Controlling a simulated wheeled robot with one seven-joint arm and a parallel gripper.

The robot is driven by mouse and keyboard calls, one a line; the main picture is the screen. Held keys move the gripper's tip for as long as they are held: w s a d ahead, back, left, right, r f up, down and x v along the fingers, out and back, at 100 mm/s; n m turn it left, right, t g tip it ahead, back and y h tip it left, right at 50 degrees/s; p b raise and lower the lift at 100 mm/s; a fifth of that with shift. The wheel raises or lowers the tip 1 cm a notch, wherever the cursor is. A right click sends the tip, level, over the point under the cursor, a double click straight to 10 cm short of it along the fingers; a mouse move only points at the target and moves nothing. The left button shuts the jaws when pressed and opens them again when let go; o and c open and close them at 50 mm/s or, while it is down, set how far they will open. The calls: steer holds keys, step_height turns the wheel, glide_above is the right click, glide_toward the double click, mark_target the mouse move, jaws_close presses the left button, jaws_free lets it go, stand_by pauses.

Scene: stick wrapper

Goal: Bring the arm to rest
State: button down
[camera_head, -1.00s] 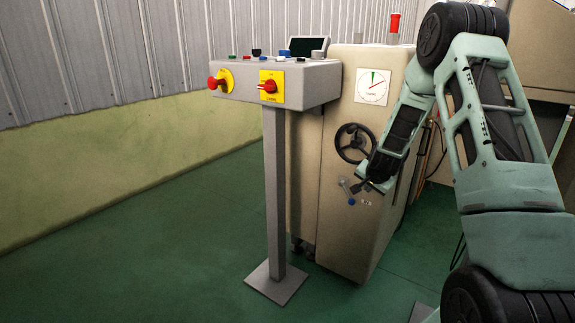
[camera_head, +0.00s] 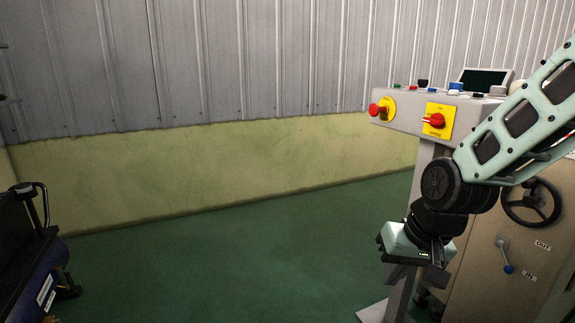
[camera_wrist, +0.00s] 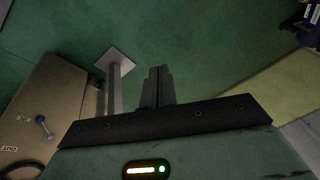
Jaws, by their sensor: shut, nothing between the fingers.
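My pale green arm enters the camera_head view from the right and slopes down to the left. My gripper (camera_head: 437,256) hangs at its lower end, in front of the control panel's post, pointing down. In the camera_wrist view, the two dark fingers of my gripper (camera_wrist: 158,75) lie together with nothing between them, so it is shut and empty. Green floor shows beyond the fingers. I cannot tell how wide the gap between my gripper and the post is.
The control panel (camera_head: 405,112) with red knobs stands close behind my arm. A beige machine (camera_head: 480,265) with a handwheel (camera_head: 531,201) and a blue-tipped lever (camera_head: 505,255) is at right. Dark equipment (camera_head: 30,255) stands at far left. The green floor (camera_head: 230,265) between is clear.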

steer(key=s+a+r+n+g+h, duration=0.1)
steer(key=s+a+n, duration=0.25)
steer(key=s, duration=0.65)
steer(key=s+a+r+n+g+h, duration=0.15)
steer(key=s+n, duration=0.35)
steer(key=s, duration=0.5)
step_height(320, 180, up, 28)
steer(key=p, duration=2.8)
steer(key=shift+a+f+m+y, duration=0.25)
steer(key=shift+a+m+y, duration=0.1)
steer(key=shift+y, duration=0.1)
